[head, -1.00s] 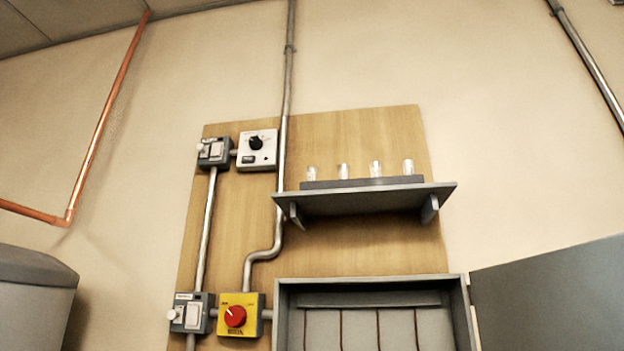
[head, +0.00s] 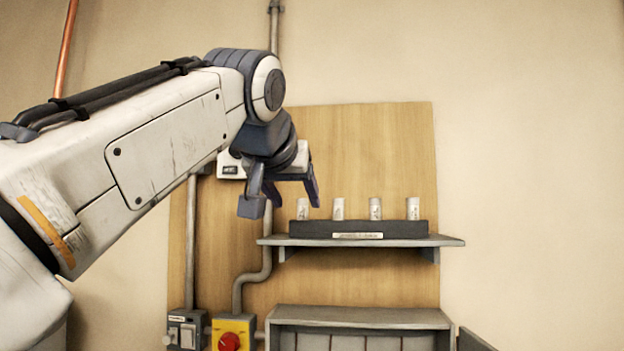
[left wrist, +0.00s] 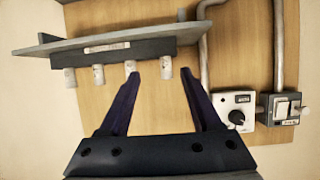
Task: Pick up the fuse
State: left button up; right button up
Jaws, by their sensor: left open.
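Several small pale cylindrical fuses stand upright in a row in a dark holder (head: 350,229) on a grey wall shelf (head: 440,241). The leftmost fuse (head: 303,209) is closest to my left gripper (head: 283,197). The gripper is open and empty, just left of the row in the head view. In the left wrist view, which is upside down, the same fuse (left wrist: 166,68) appears between the tips of the open fingers (left wrist: 160,77); I cannot tell how far beyond them it lies. My right gripper is not in view.
The shelf is on a wooden board (head: 370,140). A grey box (head: 362,318) sits below it. A yellow switch with a red knob (head: 229,341) and a metal conduit (head: 268,240) are at lower left. A white dial box (left wrist: 234,108) is beside the gripper in the wrist view.

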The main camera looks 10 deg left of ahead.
aim_at(301, 210)
pick_arm(q)
jog(key=w, duration=0.1)
jog(key=w+p, duration=0.1)
jog(key=w, duration=0.2)
jog(key=shift+w+a+r, duration=0.1)
jog(key=shift+w+a, duration=0.2)
jog(key=shift+w, duration=0.05)
jog(key=p+x, duration=0.3)
jog(key=x, duration=0.1)
jog(key=shift+w, duration=0.1)
jog(key=shift+w+f, duration=0.3)
jog(key=shift+w, duration=0.2)
grip_shut()
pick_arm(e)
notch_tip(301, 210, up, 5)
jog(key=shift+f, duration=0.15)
